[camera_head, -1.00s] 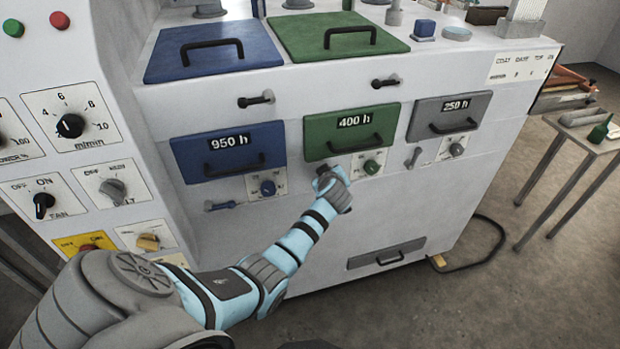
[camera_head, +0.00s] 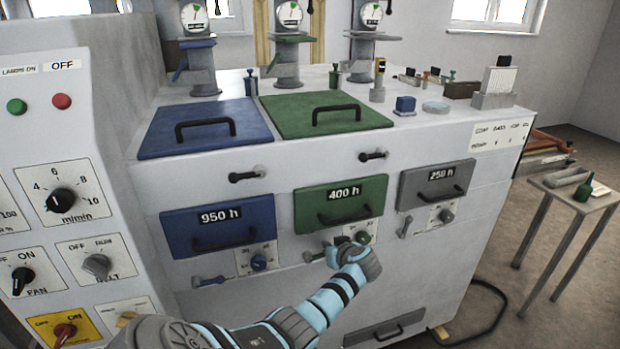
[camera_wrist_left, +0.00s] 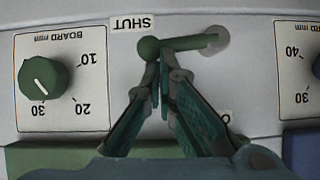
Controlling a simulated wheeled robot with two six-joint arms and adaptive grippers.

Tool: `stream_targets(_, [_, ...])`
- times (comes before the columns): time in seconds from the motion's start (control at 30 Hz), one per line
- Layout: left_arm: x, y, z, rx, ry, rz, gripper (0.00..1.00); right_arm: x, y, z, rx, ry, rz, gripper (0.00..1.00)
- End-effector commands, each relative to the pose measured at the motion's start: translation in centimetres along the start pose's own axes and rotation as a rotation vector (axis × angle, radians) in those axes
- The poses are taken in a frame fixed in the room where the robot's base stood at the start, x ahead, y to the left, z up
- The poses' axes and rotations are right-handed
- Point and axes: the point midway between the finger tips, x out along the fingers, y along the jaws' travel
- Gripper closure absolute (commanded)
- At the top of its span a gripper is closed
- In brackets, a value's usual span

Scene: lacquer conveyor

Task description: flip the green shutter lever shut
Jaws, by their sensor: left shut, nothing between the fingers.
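The green shutter lever (camera_wrist_left: 185,44) lies nearly level in the left wrist view, which is upside down against the label. Its ball knob is beside the SHUT label (camera_wrist_left: 132,24), and its round pivot is at the other end. My left gripper (camera_wrist_left: 155,62) is shut and empty, fingertips at the knob's edge; I cannot tell whether they touch it. In the head view my left gripper (camera_head: 340,243) is below the green 400 h drawer (camera_head: 340,203) and hides most of the lever. Part of another label shows behind the fingers. My right gripper is not in view.
The green dial (camera_head: 362,238) is close beside my left gripper. The blue lever (camera_head: 210,281) and blue drawer (camera_head: 218,226) are to the left, the grey drawer (camera_head: 435,185) to the right. A side table (camera_head: 570,190) stands at the right.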

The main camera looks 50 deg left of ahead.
Motion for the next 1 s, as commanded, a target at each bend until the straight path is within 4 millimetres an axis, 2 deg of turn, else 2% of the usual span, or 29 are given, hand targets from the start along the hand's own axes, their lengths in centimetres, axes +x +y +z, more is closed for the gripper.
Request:
stream_targets(0.5, [0.1, -0.1, 0.0, 0.005, -0.001, -0.006, 1.0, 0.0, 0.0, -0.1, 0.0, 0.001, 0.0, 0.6])
stream_targets(0.63, [-0.4, -0.1, -0.6, 0.005, -0.001, -0.005, 1.0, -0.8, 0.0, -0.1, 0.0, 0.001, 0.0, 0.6])
stream_targets(0.83, [-3.4, 0.1, -3.5, 0.01, 0.0, 0.002, 1.0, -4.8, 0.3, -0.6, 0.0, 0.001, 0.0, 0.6])
stream_targets(1.0, [-7.2, -0.1, -2.9, 0.008, 0.0, 0.006, 1.0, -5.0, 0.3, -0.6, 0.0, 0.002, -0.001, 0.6])
